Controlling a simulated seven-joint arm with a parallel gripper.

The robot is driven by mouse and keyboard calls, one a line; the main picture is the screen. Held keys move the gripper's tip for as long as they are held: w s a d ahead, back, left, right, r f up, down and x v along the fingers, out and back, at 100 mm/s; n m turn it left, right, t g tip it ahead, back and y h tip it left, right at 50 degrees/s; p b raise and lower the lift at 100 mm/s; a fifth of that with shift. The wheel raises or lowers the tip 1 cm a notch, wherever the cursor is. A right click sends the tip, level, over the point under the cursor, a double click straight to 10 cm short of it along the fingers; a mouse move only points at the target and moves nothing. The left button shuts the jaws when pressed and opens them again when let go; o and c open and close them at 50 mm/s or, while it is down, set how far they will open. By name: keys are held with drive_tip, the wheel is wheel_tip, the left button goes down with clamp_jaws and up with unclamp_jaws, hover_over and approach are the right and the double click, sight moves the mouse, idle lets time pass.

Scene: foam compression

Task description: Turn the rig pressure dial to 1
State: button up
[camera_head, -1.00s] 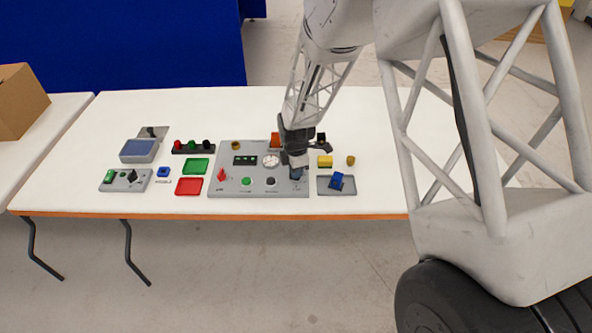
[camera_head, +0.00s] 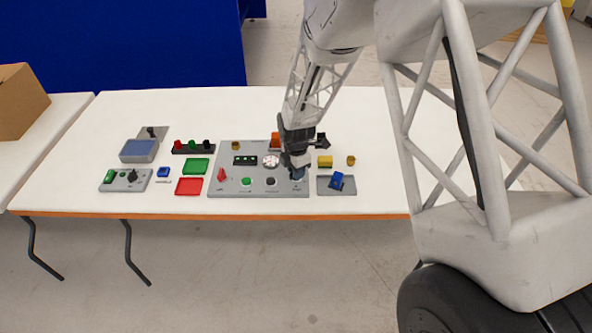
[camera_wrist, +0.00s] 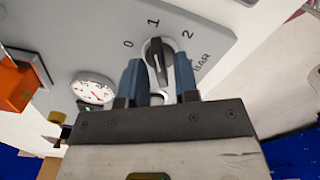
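The rig pressure dial (camera_wrist: 157,62) is a black knob with a raised grip bar, on a grey panel marked 0, 1, 2 and BAR in the wrist view. Its bar points roughly toward the 1. My gripper (camera_wrist: 160,66) has its two blue fingers on either side of the knob, with a gap showing between the fingers and the bar. It looks open; contact is not clear. In the head view my gripper (camera_head: 297,174) is over the right end of the grey rig panel (camera_head: 225,187) and hides the dial.
A round white gauge (camera_wrist: 93,89) with a red needle and an orange block (camera_wrist: 18,82) are beside the dial. A red knob (camera_head: 222,174) and green button (camera_head: 246,182) are on the panel. A grey tray (camera_head: 322,187) with a blue block (camera_head: 336,180) is close to the right.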

drive_tip(key=shift+o, duration=0.4)
drive_tip(key=shift+r, duration=0.1)
drive_tip(key=shift+r, duration=3.8)
drive_tip(key=shift+s+d+r, duration=0.15)
drive_tip(key=shift+d+r, duration=0.05)
drive_tip(key=shift+r, duration=0.15)
drive_tip(key=s+d+r+m+t, duration=0.1)
drive_tip(key=s+d+r+m, duration=0.5)
drive_tip(key=r, duration=0.3)
drive_tip(key=s+d+r+m, duration=0.5)
drive_tip(key=s+r, duration=0.3)
drive_tip(key=s+d+r+m, duration=0.2)
drive_tip(key=s+m, duration=0.2)
drive_tip(key=s, duration=0.3)
drive_tip(key=s+d+r+m+t, duration=0.1)
drive_tip(key=s+d+r+m, duration=0.1)
drive_tip(key=s, duration=0.5)
drive_tip(key=s+d+r+m, duration=0.2)
drive_tip(key=s+r+m, duration=0.1)
drive_tip(key=s+m, duration=0.4)
drive_tip(key=shift+s+d+r+t, duration=0.15)
drive_tip(key=shift+s+d+t, duration=0.15)
drive_tip(key=shift+s+d, duration=0.1)
